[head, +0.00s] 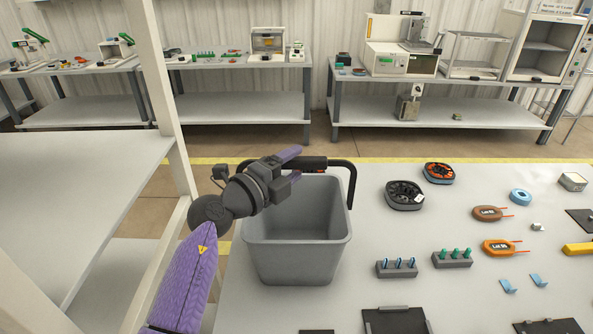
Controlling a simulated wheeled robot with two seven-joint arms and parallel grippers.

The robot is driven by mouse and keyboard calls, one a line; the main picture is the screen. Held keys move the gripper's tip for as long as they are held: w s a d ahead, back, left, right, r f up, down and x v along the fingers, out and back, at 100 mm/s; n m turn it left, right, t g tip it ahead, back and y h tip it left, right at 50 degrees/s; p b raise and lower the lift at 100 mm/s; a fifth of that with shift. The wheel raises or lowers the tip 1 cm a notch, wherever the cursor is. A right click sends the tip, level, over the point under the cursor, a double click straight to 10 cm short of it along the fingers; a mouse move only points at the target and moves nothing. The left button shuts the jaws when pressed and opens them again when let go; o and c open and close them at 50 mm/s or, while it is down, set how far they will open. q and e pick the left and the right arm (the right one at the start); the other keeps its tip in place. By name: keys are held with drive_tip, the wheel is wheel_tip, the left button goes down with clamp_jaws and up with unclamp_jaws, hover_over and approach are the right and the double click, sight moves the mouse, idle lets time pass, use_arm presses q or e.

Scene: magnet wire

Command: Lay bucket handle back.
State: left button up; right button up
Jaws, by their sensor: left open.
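A grey bucket (297,240) stands on the near left part of the light table. Its black handle (350,178) stands up behind the rim, with a dark grip in the middle marked with a little red. My left gripper (294,166) reaches in from the left over the bucket's back rim. Its purple fingers are apart, one above and one below the handle's grip, close to it. I cannot tell whether they touch it. My gripper hides the left part of the handle. My right gripper is not in view.
Right of the bucket stand two dark spools (404,194), orange and brown coils (501,247), a blue ring (520,197) and small racks with blue (397,268) and green pieces (453,258). A white upright post (160,90) stands left of my arm. Benches line the back wall.

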use_arm(q)
drive_tip(key=shift+w+d, duration=0.45)
drive_tip(key=shift+d, duration=0.05)
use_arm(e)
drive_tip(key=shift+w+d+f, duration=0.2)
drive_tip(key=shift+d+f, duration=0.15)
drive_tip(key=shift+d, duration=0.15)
use_arm(q)
drive_tip(key=c, duration=0.7)
clamp_jaws()
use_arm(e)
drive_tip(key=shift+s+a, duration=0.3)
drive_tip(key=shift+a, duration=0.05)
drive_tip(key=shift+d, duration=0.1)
